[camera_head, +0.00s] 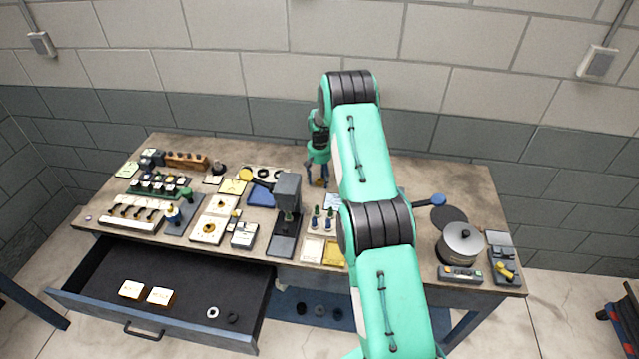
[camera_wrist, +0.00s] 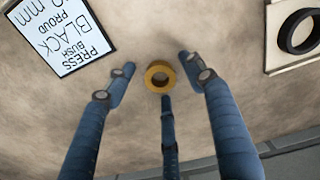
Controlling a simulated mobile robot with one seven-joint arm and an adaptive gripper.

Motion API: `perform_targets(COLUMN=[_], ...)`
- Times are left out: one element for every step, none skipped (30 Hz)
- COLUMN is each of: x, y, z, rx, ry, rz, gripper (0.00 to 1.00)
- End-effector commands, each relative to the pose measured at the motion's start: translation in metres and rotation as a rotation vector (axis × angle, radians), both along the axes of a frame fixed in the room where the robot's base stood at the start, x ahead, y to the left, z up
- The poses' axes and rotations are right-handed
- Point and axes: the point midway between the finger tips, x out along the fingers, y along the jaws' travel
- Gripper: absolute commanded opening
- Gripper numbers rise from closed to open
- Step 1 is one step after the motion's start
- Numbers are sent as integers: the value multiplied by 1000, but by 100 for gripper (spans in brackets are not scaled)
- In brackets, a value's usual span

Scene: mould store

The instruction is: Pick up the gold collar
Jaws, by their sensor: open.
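The gold collar (camera_wrist: 160,77) is a small ring with a dark central hole. In the wrist view it lies on the worn tan bench top, between the spread fingers of my gripper (camera_wrist: 158,88). The fingers are blue with grey pads, open and empty; one finger's tip is close below the collar, and I cannot tell whether it touches. In the head view my gripper (camera_head: 318,180) points down at the back middle of the bench, and the collar (camera_head: 319,183) is a small gold spot at its fingertips, partly hidden.
A printed card (camera_wrist: 65,32) lies left of the collar, and a black ring (camera_wrist: 301,32) sits on a pale plate at right. A grey press (camera_head: 287,200) stands left of my arm. A lidded pot (camera_head: 461,243) stands at right. The front drawer (camera_head: 100,290) is open.

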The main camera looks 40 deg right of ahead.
Motion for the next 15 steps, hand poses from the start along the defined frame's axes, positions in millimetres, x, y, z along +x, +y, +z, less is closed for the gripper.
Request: perform_targets(x=[0,0,0,0,0,0,0,0,0,0,0,0,0,0,0], y=[0,0,0,0,0,0,0,0,0,0,0,0,0,0,0], z=[0,0,0,0,0,0,0,0,0,0,0,0,0,0,0], rx=[0,0,0,0,0,0,0,0,0,0,0,0,0,0,0], ry=[0,0,0,0,0,0,0,0,0,0,0,0,-1,-1,0], rz=[0,0,0,0,0,0,0,0,0,0,0,0,0,0,0], gripper=[54,52,44,38,32,24,18,12,4,3,2,2,2,2,2])
